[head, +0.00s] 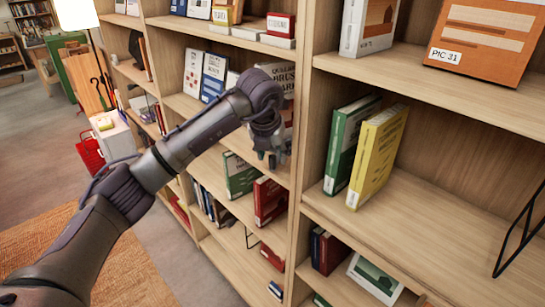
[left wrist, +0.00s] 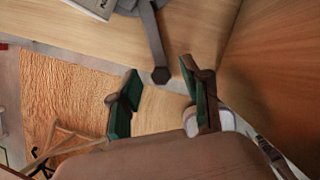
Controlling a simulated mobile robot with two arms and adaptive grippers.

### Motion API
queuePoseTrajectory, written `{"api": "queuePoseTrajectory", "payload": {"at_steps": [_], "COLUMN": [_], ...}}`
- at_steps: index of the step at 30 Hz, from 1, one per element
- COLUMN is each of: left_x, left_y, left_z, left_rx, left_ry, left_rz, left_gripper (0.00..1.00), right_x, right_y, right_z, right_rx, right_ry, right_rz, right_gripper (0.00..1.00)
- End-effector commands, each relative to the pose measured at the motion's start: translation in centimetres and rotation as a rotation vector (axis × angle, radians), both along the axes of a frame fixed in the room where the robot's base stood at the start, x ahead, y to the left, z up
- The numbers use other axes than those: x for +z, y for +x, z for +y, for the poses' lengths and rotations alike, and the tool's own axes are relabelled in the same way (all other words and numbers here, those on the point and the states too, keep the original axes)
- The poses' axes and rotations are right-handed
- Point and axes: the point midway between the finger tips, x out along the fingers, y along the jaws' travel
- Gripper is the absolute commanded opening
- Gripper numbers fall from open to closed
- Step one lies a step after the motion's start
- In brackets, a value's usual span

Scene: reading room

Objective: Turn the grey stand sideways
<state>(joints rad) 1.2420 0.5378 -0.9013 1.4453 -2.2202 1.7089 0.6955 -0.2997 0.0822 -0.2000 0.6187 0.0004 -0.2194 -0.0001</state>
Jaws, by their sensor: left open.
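My left gripper (head: 274,156) reaches in from the left to the middle bookcase bay, in front of a shelf with a grey book. In the left wrist view its two green-padded fingers (left wrist: 160,95) are apart, with nothing between them. A dark grey stand (left wrist: 154,40) shows at the top of that view, on the wooden shelf. One bar of it points toward the gap between the fingers and ends in a hexagonal foot, apart from them. In the head view my gripper and forearm hide most of the stand's area. My right gripper is not in view.
A grey-covered book (head: 284,74) leans behind my wrist. A green book (head: 240,175) and a red book (head: 269,201) stand on the shelf below. An upright bookcase panel (head: 303,130) is close on the right. Green and yellow books (head: 377,155) stand beyond it.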

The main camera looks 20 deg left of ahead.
Motion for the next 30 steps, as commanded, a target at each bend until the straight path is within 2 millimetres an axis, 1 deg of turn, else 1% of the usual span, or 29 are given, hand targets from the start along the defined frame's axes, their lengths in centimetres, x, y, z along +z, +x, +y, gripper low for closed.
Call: {"api": "queuePoseTrajectory", "payload": {"at_steps": [1, 3, 9, 12, 15, 19, 26, 27, 29, 30], "left_x": [1.0, 2.5, 6.4, 7.9, 8.9, 9.5, 9.5, 9.5, 9.5, 9.5], "left_y": [-0.3, -0.9, -2.5, -3.2, -3.6, -3.9, -4.0, -3.9, -3.9, -3.9], "left_z": [0.0, 0.0, -0.1, -0.1, -0.1, -0.2, -0.2, -0.2, -0.2, -0.2], "left_rx": [0.000, -0.001, 0.000, 0.000, 0.001, 0.000, 0.000, 0.000, -0.002, -0.007], "left_ry": [-0.001, 0.001, -0.001, -0.001, -0.001, 0.000, 0.000, 0.000, 0.000, -0.001], "left_rz": [-0.004, -0.006, -0.005, -0.004, -0.003, 0.000, 0.000, 0.000, 0.001, 0.002], "left_gripper": [0.47, 0.47, 0.47, 0.47, 0.47, 0.47, 0.47, 0.46, 0.36, 0.29], "right_x": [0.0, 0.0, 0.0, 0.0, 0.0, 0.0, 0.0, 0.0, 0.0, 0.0], "right_y": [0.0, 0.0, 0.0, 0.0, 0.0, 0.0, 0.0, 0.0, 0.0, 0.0], "right_z": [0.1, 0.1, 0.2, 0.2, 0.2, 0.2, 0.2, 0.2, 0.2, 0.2], "right_rx": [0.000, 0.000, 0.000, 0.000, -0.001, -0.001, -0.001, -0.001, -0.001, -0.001], "right_ry": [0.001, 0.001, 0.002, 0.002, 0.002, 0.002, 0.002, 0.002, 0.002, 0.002], "right_rz": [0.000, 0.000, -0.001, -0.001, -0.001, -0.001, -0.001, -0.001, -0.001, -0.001], "right_gripper": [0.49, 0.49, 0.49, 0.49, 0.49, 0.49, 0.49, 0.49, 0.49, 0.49]}}
